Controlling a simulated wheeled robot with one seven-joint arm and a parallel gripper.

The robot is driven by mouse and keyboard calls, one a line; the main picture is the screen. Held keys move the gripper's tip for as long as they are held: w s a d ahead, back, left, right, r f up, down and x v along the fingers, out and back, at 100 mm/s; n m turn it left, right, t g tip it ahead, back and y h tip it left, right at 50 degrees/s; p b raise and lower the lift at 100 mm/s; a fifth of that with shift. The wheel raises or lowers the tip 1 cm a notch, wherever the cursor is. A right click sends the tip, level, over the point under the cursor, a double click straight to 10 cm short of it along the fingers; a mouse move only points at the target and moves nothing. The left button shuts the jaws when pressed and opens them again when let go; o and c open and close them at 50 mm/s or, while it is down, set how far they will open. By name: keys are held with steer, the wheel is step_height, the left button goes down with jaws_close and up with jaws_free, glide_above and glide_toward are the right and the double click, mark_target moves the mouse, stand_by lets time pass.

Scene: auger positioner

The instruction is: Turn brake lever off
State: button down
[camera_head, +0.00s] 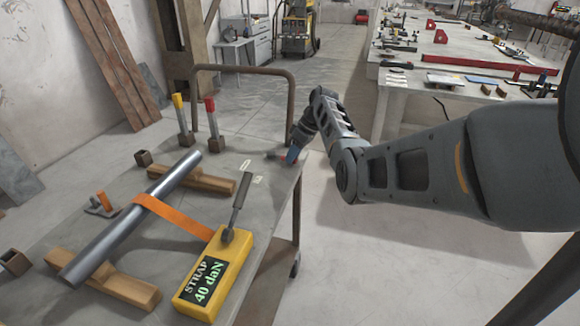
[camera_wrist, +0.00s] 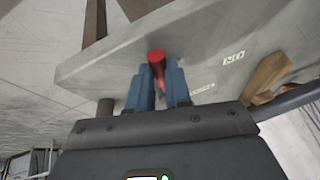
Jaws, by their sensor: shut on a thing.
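A red lever handle (camera_wrist: 156,60), which I take to be the brake lever, shows between my blue fingers in the wrist view. My gripper (camera_wrist: 158,88) is shut on the lever, with one finger on each side. White markings (camera_wrist: 233,57) are printed on the cart surface near the lever, too small to read surely. The fingers hide part of the lever.
The grey cart top (camera_head: 205,219) holds a metal tube (camera_head: 100,247) on wooden blocks, an orange strap (camera_head: 178,218) and a yellow strap gauge (camera_head: 214,275). Two upright handles, yellow-topped (camera_head: 180,120) and red-topped (camera_head: 212,124), stand near the cart's rail (camera_head: 245,70). Open floor lies to the right.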

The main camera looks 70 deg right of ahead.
steer(key=shift+d+n+y+b, duration=0.3)
steer(key=shift+d+n+b, duration=0.55)
steer(key=shift+b, duration=0.45)
steer(key=c, duration=1.1)
jaws_free()
steer(key=shift+o, duration=0.2)
steer(key=v, duration=0.7)
steer(key=shift+r+p, duration=0.3)
steer(key=shift+r, duration=0.1)
steer(key=shift+d, duration=0.1)
